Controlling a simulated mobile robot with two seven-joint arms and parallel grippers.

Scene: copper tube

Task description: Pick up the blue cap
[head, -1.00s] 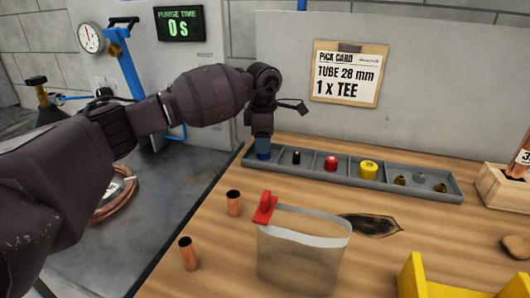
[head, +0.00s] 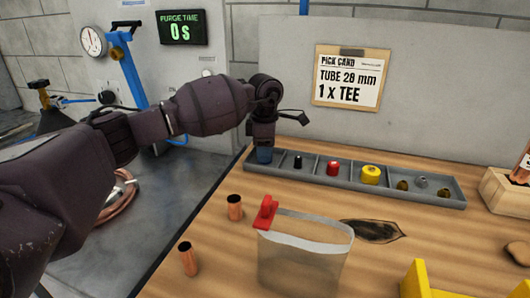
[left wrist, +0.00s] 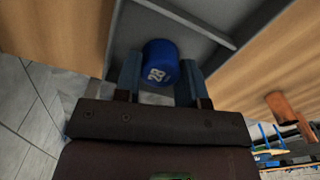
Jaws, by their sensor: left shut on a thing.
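The blue cap (left wrist: 160,62), marked 28, sits between the two fingers of my left gripper (left wrist: 160,80) in the left wrist view. The fingers are shut on it. In the head view my left gripper (head: 263,148) points down into the leftmost compartment of the grey divided tray (head: 430,199). A little of the blue cap (head: 264,156) shows there below the gripper. It is still down in the compartment, and I cannot tell whether it touches the tray floor. My right gripper is not in view.
The tray also holds a black cap (head: 297,162), a red cap (head: 333,168), a yellow cap (head: 370,175) and small fittings. Copper tubes (head: 234,207) and a clear bag with a red clip (head: 265,213) stand in front. A wall with a pick card (head: 350,80) is behind.

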